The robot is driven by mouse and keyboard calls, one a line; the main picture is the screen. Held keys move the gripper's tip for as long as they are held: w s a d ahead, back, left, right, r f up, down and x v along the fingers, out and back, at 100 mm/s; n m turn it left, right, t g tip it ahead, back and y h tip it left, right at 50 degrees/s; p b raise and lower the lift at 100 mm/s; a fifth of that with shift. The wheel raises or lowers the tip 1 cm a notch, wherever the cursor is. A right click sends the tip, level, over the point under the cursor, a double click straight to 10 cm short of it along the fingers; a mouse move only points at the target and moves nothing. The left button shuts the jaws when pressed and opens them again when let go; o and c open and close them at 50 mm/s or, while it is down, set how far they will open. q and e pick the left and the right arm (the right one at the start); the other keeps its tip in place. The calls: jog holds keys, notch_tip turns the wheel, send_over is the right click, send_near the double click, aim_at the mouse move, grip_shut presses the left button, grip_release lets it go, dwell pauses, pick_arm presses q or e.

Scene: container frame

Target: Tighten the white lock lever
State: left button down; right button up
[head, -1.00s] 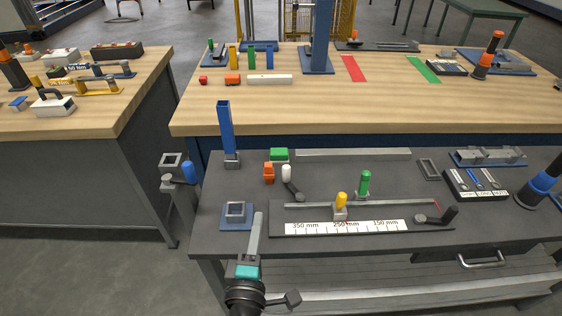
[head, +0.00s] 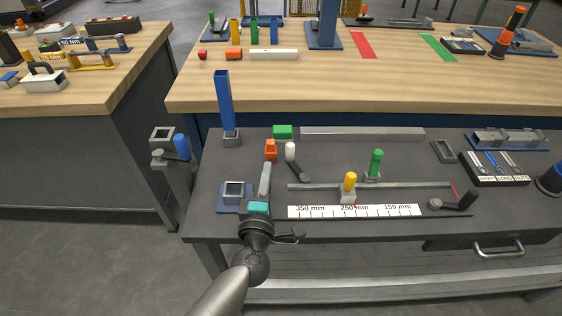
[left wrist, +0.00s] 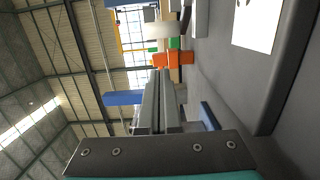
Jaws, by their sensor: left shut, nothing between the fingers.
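The white lock lever (head: 291,151) has a white knob on a dark arm. It stands on the grey bench top, behind the left part of the ruler fixture. Its knob looks upright, and its arm runs down toward the front right. My left gripper (head: 267,168) is shut and empty, with its fingers pointing away over the bench. Its tips are close to the lever, to the left and in front of the knob, apart from it in the head view. The shut fingers also show in the left wrist view (left wrist: 158,76). My right gripper is not in view.
An orange block (head: 271,150) stands just left of the lever and beyond my fingertips. A green block (head: 283,131) lies behind. A yellow-knobbed slider (head: 349,188) and a green-knobbed lever (head: 375,164) are to the right. A blue post (head: 224,102) rises at the left.

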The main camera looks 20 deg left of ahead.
pick_arm(q)
jog(key=shift+w+d+b, duration=0.1)
jog(key=shift+w+d, duration=0.25)
jog(key=shift+w, duration=0.4)
jog(key=shift+w+d+b, duration=0.1)
jog(key=shift+w+d, duration=0.25)
jog(key=shift+w, duration=0.4)
jog(key=shift+w+d+b, duration=0.1)
jog(key=shift+w+d, duration=0.25)
jog(key=shift+w, duration=0.4)
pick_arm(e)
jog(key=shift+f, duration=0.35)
